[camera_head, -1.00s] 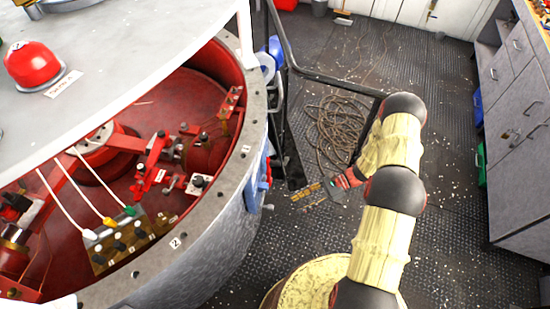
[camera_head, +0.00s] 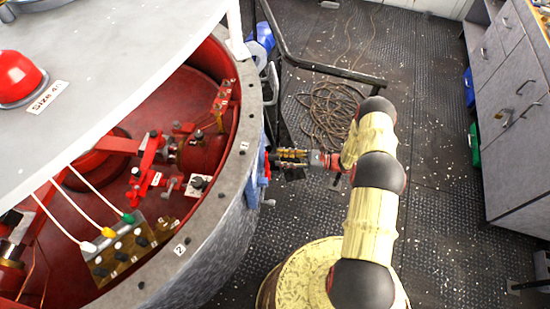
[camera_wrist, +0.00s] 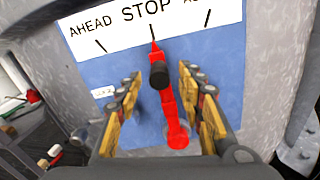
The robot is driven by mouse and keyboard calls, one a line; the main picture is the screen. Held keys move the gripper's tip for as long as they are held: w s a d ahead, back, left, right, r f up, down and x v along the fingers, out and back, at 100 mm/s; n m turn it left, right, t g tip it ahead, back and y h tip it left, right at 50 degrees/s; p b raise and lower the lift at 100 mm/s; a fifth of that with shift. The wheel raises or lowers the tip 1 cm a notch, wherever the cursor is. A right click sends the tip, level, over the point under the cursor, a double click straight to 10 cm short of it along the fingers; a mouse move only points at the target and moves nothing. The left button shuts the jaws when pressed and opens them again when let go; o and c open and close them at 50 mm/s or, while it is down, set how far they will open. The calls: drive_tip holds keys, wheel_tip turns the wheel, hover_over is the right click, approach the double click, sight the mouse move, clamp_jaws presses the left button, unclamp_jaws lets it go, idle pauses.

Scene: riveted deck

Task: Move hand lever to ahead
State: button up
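The hand lever (camera_wrist: 168,108) is red with a black knob (camera_wrist: 158,74). In the wrist view it stands nearly upright on a blue panel (camera_wrist: 105,75), its red tip at the STOP mark. A white label plate (camera_wrist: 150,22) above it reads AHEAD on the left and STOP in the middle; the word on the right is partly cut off. My gripper (camera_wrist: 159,82) is open, with one yellow-padded finger on each side of the lever and gaps on both sides. In the head view my gripper (camera_head: 287,160) is at the blue panel (camera_head: 254,186) on the drum's outer wall.
The large grey drum (camera_head: 215,225) with red machinery inside fills the left. A dark railing (camera_head: 330,70) stands beyond my arm, near coiled rope (camera_head: 330,112) on the deck. Grey cabinets (camera_head: 510,90) line the right. The deck between is mostly clear.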

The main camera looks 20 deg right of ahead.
sight(268, 157)
drive_tip(key=shift+x, duration=1.65)
drive_tip(key=shift+c, duration=0.5)
clamp_jaws()
